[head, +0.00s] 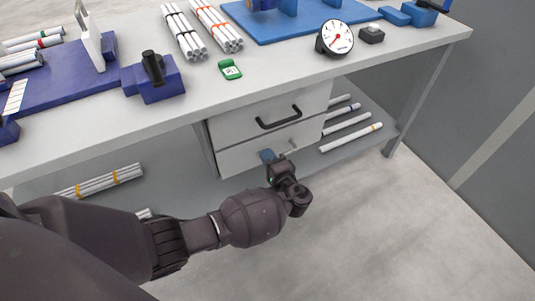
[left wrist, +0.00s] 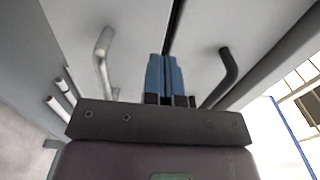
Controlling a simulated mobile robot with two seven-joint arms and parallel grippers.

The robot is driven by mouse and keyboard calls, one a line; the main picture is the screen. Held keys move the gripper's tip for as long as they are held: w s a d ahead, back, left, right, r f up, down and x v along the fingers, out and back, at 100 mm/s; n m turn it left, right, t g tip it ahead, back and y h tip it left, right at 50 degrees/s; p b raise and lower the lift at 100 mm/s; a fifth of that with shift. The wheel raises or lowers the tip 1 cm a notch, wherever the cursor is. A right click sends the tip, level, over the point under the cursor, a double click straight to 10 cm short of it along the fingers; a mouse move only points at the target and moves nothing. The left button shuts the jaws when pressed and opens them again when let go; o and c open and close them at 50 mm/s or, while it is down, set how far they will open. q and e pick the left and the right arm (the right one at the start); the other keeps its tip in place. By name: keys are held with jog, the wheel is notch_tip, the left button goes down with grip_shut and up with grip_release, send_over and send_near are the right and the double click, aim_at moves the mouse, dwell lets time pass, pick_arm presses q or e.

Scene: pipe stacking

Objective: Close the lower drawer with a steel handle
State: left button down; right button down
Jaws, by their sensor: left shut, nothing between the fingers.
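The lower drawer (head: 238,158) is a white front under the workbench, with a short steel handle (head: 292,146). It looks closed or nearly closed, and I cannot tell whether it is fully flush. My left gripper (head: 268,156) has its blue fingers together with nothing between them, at the lower drawer's front, left of the steel handle. In the left wrist view the shut fingers (left wrist: 165,75) point at the drawer fronts, between the steel handle (left wrist: 103,52) and the black handle (left wrist: 226,66). Whether they touch the front is unclear. My right gripper is out of view.
The upper drawer (head: 235,125) with a black handle (head: 278,120) sits just above and looks closed. The workbench top (head: 270,85) overhangs the drawers. Pipes (head: 350,137) lie on the lower shelf to the right. The floor in front is clear.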

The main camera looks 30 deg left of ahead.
pick_arm(q)
jog(key=v, duration=0.9)
jog(key=shift+p, duration=0.4)
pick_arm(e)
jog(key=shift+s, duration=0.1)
